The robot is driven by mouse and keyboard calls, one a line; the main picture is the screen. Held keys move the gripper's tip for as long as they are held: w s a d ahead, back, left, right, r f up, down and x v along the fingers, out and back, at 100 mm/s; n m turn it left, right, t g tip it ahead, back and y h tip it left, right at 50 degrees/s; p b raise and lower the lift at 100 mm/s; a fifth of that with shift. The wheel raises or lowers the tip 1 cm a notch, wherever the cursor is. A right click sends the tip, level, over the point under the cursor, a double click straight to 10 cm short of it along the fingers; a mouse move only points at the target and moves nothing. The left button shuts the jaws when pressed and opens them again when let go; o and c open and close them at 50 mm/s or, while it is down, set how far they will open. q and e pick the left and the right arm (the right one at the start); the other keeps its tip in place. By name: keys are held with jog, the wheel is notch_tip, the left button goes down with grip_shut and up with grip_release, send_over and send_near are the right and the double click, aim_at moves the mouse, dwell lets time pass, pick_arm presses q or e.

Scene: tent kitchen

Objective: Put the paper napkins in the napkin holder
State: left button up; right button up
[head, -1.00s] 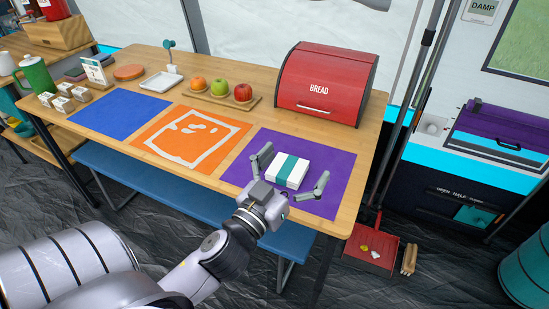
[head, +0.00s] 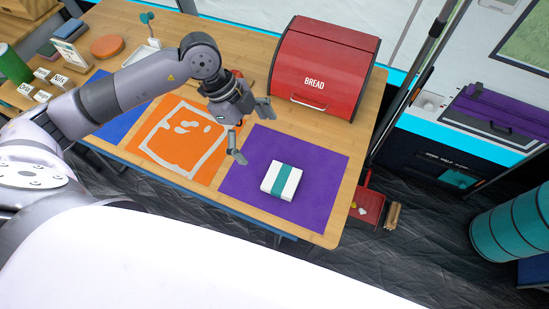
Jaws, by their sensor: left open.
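The paper napkins (head: 270,183) are a square white stack with a teal band, lying flat on the purple mat (head: 315,205). My left gripper (head: 254,135) is open and empty above the table, near the purple mat's upper left corner, up and left of the napkins and apart from them. What looks like the napkin holder, a white tray (head: 138,56) with a teal upright (head: 147,18), stands at the back left, partly hidden by my left arm. My right gripper is not in view.
A red bread box (head: 315,75) stands at the back right. My arm mostly hides the fruit board and part of the blue mat (head: 112,125). The orange mat (head: 170,160) lies left of the purple one. Small labelled blocks (head: 41,73) and a green pot (head: 14,65) are far left.

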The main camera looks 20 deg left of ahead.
pick_arm(q)
jog(key=p, duration=0.1)
send_over(281, 178)
jog(key=a, duration=0.3)
notch_tip(281, 178, down, 11)
jog(key=shift+d, duration=0.15)
jog(key=shift+d+f+p, duration=0.35)
jog(key=shift+f+p, duration=0.05)
jog(key=shift+f, duration=0.05)
jog(key=x, duration=0.4)
jog(key=shift+d+f+p, duration=0.1)
jog(key=shift+f+p, duration=0.05)
jog(key=shift+p, duration=0.15)
jog(key=shift+f, duration=0.2)
jog(key=shift+c, duration=0.5)
jog(key=c, duration=1.2)
